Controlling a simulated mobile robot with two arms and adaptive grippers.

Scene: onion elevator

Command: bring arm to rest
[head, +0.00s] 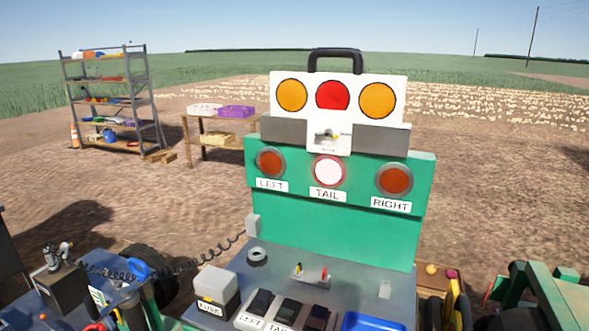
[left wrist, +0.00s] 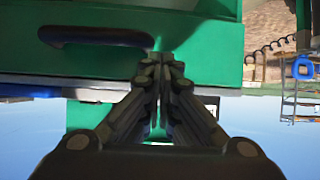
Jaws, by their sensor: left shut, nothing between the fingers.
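My left gripper (left wrist: 161,66) shows in the left wrist view with its two fingers together and nothing between them. It is in front of green panelling (left wrist: 195,45). A dark blue handle-like bar (left wrist: 95,37) lies to the left of the fingertips; I cannot tell whether they touch. The left wrist picture looks upside down, with sky at the bottom. Neither gripper shows in the head view, and my right gripper is in no view.
A green board (head: 330,232) with lamps stands on a grey bench (head: 345,283) with switches. A white lamp panel (head: 355,118) tops it. A coiled cable (head: 190,263) hangs at left. A shelf rack (head: 107,95) and wooden table (head: 218,148) stand farther back on open soil.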

